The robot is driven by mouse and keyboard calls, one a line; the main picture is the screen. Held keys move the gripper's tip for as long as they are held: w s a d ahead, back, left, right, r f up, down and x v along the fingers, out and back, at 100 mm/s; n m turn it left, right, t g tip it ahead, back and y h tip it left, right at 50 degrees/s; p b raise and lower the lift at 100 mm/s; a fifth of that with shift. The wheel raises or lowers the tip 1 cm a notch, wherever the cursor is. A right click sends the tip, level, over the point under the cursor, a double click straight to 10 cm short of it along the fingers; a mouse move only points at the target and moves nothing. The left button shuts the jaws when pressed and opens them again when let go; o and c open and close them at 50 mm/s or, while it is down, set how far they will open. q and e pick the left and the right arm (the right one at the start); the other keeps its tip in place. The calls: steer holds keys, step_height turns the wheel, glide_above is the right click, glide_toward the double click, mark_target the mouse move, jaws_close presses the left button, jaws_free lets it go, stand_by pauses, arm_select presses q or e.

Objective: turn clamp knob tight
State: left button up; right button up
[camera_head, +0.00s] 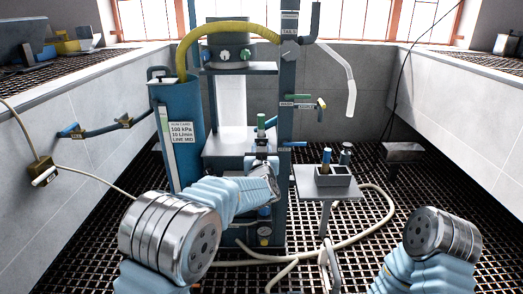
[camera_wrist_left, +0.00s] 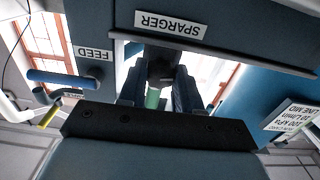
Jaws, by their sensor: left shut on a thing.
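My left gripper (camera_head: 262,163) reaches in from the left to the front of the blue flotation column, just below a grey shelf. In the left wrist view, the two dark blue fingers of my left gripper (camera_wrist_left: 158,88) stand on either side of a dark knob-like part (camera_wrist_left: 160,68), which I take to be the clamp knob. The fingers are shut on it. In the head view, my wrist hides the knob. A green piece (camera_wrist_left: 152,98) shows between the fingers. My right arm shows at the lower right, but its gripper is out of view.
A green-topped valve (camera_head: 261,124) rises just above my left gripper. A blue tank (camera_head: 180,155) with a white label stands to the left. A small grey stand (camera_head: 323,178) with bottle-like items is close on the right. A pale hose (camera_head: 380,222) lies on the grating.

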arm_select(q)
steer(key=m+p, duration=0.5)
steer(key=shift+m, duration=0.4)
steer(key=o, duration=1)
steer(key=shift+o, duration=0.2)
